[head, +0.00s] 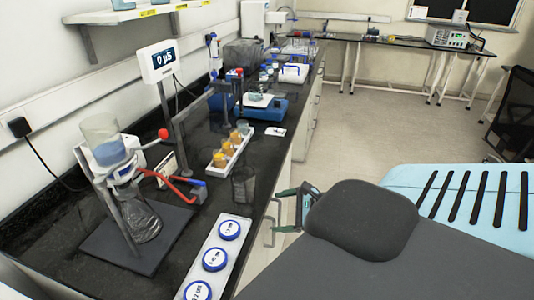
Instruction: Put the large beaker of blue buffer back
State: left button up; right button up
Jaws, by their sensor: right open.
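A large clear vessel with blue liquid (108,148) sits high on a stand at the left of the bench. Whether it is the beaker of blue buffer I cannot tell for sure. A clear glass beaker (243,184) stands on the dark bench near the front edge, beside the tray of orange-filled cups; I cannot make out any blue in it. My right gripper (283,211) is open and empty, just off the bench's front edge, to the right of and lower than the clear beaker. My left gripper is not in view.
A white rack with round blue-rimmed lids (234,216) lies along the front edge. A glass flask (141,222) stands on the dark stand base (100,252). A tray of orange cups (218,165) and a meter reading 0 µS (163,60) are further back. Drawer handles line the bench front.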

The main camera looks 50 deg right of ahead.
jog(key=s+a+f+n+g+h, duration=0.1)
jog(key=s+a+f+n, duration=0.4)
jog(key=f+n, duration=0.15)
jog(key=s+a+f+n+g+h, duration=0.1)
jog(key=s+a+f+n, duration=0.35)
jog(key=f+n, duration=0.2)
jog(key=s+a+f+n, duration=0.2)
jog(key=s+a+n, duration=0.1)
jog(key=a+n, duration=0.4)
jog(key=s+a+f+n, duration=0.2)
jog(key=s+a+n, duration=0.2)
jog(key=a+n, duration=0.4)
jog(key=shift+a+f+t+h, duration=0.2)
jog(key=shift+f+t+h, duration=0.1)
jog(key=shift+h, duration=0.1)
